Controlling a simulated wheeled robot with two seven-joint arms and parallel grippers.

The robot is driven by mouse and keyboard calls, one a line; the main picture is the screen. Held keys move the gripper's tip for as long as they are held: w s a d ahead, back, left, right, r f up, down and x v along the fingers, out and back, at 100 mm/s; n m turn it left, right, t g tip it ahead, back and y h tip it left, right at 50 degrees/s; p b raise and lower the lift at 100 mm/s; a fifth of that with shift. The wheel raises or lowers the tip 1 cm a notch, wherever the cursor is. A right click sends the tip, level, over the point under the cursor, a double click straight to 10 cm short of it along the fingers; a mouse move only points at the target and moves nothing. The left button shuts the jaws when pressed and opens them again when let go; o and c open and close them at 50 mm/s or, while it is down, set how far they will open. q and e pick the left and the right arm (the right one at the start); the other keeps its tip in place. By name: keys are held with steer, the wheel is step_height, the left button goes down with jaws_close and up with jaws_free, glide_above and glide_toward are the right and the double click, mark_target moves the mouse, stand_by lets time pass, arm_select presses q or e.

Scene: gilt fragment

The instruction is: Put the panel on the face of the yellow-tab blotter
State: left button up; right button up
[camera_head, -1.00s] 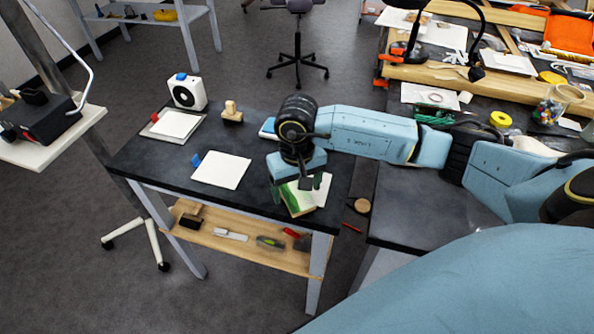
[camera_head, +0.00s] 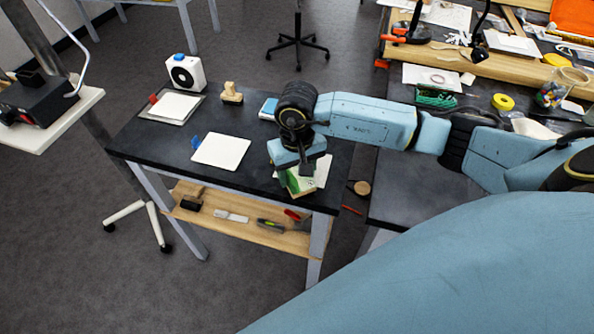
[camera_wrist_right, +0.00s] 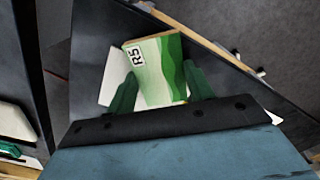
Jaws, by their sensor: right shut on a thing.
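The panel (camera_wrist_right: 155,68) is a small block with a green and white face and an "R5" label. My right gripper (camera_wrist_right: 160,90) is shut on it, with a green finger at each side; the gripper (camera_head: 298,176) and panel (camera_head: 302,184) also show at the right end of the black table. A white sheet-like blotter (camera_wrist_right: 114,72) lies under or behind the panel, and its edge shows in the head view (camera_head: 322,170). No yellow tab is visible on it. I cannot tell whether the panel touches it. My left gripper is out of view.
A blue-tab blotter (camera_head: 221,150) lies mid-table and a red-tab blotter (camera_head: 175,107) at the back left. A white device (camera_head: 186,73), a wooden stamp (camera_head: 231,94) and a blue-topped block (camera_head: 268,108) stand along the back. The table's front edge is close to the panel.

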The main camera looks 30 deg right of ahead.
steer(key=shift+w+d+f+b, duration=0.1)
steer(key=shift+w+d+b, duration=0.45)
steer(key=shift+d, duration=0.25)
steer(key=shift+w+d+b, duration=0.35)
steer(key=shift+w+d, duration=0.1)
steer(key=shift+d, duration=0.15)
steer(key=o, duration=1.1)
steer(key=shift+c, duration=0.2)
steer(key=shift+r, duration=0.2)
step_height(320, 180, up, 13)
